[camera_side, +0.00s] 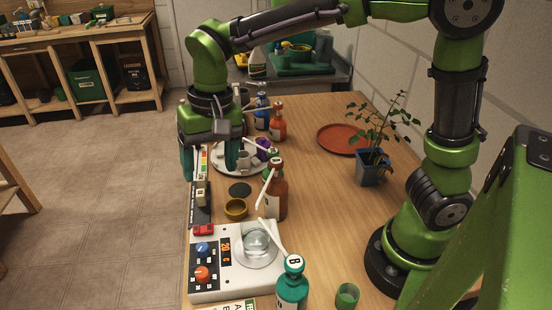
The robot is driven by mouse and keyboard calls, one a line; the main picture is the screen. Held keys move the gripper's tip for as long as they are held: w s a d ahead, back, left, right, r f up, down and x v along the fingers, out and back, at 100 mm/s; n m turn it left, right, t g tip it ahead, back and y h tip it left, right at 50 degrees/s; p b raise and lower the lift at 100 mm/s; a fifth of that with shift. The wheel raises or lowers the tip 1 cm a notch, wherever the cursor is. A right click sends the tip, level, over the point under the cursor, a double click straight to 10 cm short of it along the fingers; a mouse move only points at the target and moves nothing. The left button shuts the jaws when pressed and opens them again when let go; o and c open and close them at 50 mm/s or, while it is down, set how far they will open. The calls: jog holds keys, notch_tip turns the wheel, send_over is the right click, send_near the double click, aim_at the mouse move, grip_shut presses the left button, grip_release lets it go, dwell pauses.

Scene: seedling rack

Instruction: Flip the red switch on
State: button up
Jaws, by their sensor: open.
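The red switch (203,229) is a small red block at the near end of a narrow dark strip (201,215) along the table's left edge. I cannot tell which way it is set. My gripper (210,172) points down over the far part of the strip, well beyond the switch. Its two green fingers are spread apart, with nothing seen held between them. A pale block (200,194) sits on the strip between my gripper and the switch.
A white hotplate (210,287) with blue and red knobs and a glass dish stands just in front of the switch. A round tray (262,170) with items lies behind.

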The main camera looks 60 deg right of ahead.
aim_at(203, 230)
jog(key=w+a+r+m+h, duration=0.1)
jog(key=w+a+m, duration=0.2)
jog(key=m, duration=0.1)
jog(key=shift+g, duration=0.4)
notch_tip(203, 230, down, 17)
jog(key=shift+s+r, duration=0.1)
jog(key=shift+r, duration=0.1)
jog(key=c, duration=1.1)
jog(key=shift+o, duration=0.2)
jog(key=shift+w+a+g+h, duration=0.2)
jog(key=shift+g+h, duration=0.4)
jog(key=shift+h, duration=0.2)
